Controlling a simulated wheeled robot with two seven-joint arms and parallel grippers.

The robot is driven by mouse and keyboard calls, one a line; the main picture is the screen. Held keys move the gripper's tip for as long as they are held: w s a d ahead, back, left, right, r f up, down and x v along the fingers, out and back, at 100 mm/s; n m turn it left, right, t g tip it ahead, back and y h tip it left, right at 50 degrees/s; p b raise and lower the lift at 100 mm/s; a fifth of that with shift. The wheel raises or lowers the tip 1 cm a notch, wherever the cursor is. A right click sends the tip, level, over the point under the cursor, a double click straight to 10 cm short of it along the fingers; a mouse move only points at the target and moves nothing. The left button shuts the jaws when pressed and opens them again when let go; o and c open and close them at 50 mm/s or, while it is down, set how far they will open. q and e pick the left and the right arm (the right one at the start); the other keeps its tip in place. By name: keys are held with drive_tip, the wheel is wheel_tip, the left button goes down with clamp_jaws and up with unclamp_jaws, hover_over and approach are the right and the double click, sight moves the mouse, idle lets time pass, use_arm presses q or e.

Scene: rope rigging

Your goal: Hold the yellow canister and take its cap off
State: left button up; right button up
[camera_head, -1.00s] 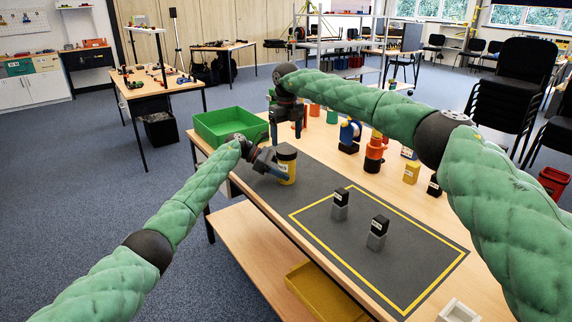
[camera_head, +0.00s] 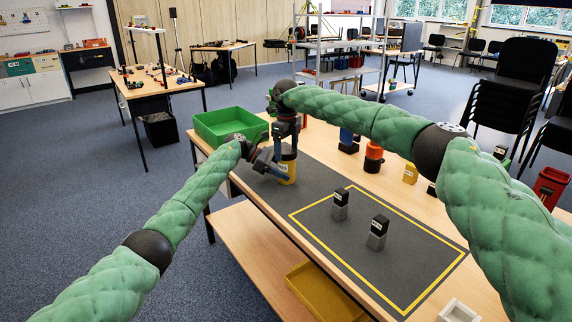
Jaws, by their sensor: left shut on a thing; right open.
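The yellow canister (camera_head: 288,172) stands upright on the dark mat near the table's left side, with a pale label on its side. My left gripper (camera_head: 274,168) is shut on the canister's body from the left. My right gripper (camera_head: 285,146) is open and points down over the top of the canister. It hides most of the dark cap, so I cannot tell whether its fingers touch the cap.
A green bin (camera_head: 226,124) stands at the table's far left corner. Two grey and black blocks, one (camera_head: 340,204) left of the other (camera_head: 377,232), stand inside the yellow outline. An orange and black item (camera_head: 373,157) and a small yellow block (camera_head: 410,173) stand to the right.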

drive_tip(key=n, duration=0.4)
drive_tip(key=shift+n, duration=2.4)
drive_tip(key=m, duration=0.6)
drive_tip(key=shift+m, duration=0.3)
drive_tip(key=m, duration=0.6)
drive_tip(key=c, duration=0.8)
drive_tip(key=n, duration=0.6)
drive_tip(key=shift+n, duration=0.3)
drive_tip(key=n, duration=0.6)
